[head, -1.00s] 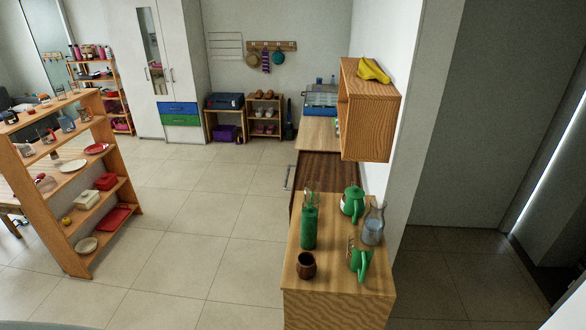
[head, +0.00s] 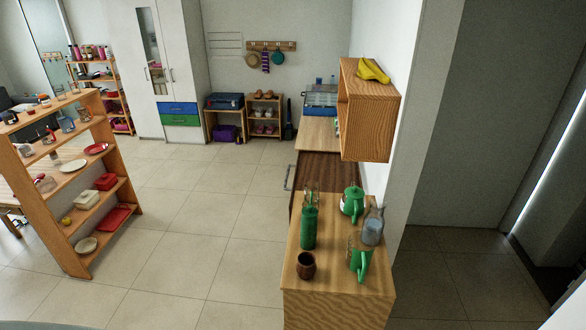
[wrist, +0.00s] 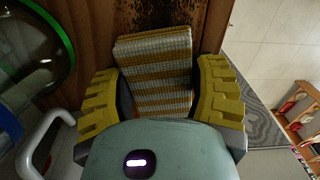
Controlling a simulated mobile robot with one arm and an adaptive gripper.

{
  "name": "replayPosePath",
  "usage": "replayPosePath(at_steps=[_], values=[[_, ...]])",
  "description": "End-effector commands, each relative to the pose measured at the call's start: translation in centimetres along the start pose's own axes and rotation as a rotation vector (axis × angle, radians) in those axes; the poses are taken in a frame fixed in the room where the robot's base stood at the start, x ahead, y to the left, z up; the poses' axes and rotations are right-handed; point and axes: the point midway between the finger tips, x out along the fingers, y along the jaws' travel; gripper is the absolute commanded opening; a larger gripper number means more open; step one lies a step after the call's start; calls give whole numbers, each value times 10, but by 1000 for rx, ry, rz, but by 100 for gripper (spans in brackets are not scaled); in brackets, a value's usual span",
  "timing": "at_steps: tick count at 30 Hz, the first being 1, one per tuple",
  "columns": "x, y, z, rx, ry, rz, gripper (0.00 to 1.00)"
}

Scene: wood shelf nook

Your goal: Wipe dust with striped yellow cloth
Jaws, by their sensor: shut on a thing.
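My gripper (wrist: 160,97) shows in the wrist view with its two yellow ridged fingers on either side of the striped yellow cloth (wrist: 160,67). The cloth is a folded block with yellow-brown and whitish stripes, and the gripper is shut on it. Dark specks of dust (wrist: 172,14) lie on a brown wooden surface (wrist: 85,70) just beyond the cloth's far edge. Whether the cloth touches that surface is unclear. My gripper and the held cloth do not show in the head view.
In the wrist view, a round, dark, green-rimmed object (wrist: 35,45) stands at the left, close to the gripper. In the head view, a wooden cabinet (head: 335,305) carries a green bottle (head: 309,228), a brown cup (head: 306,266) and green pitchers. The tiled floor (head: 195,215) is clear.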

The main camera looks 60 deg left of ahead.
Motion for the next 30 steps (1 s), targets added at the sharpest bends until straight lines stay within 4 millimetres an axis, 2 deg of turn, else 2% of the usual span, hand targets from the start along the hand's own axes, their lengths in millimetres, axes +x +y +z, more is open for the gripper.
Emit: replayPosePath(at_steps=[5,15,23,30], values=[[-2,2,-8,-5,-1,2,27],[1,6,-35,-6,0,1,27],[2,8,-44,-6,0,1,27],[1,11,-64,-8,2,0,27]])
